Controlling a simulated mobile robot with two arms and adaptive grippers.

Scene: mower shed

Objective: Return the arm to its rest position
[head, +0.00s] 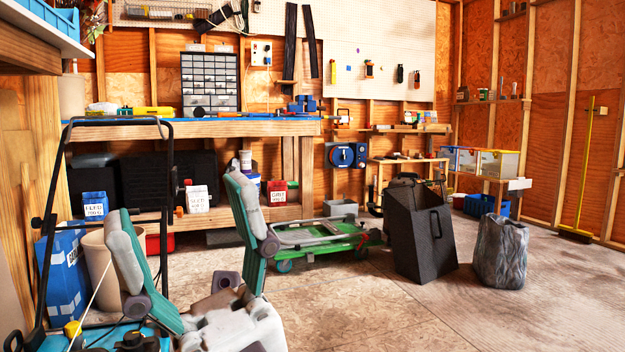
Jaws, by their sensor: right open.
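My right gripper (177,198) is in the lower left of the head view, close to the camera. Its two teal fingers with grey pads stand wide apart and point upward. Its pale palm (240,325) is at the bottom edge. Nothing shows between the fingers except the background. My left gripper is not in the head view.
A blue mower (130,338) with a tall black handle (118,121) stands at lower left, partly behind my gripper. Behind are a workbench (235,128) and a green low trolley (325,238). A black bin (420,235) and grey sack (500,252) stand right. The right foreground floor is clear.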

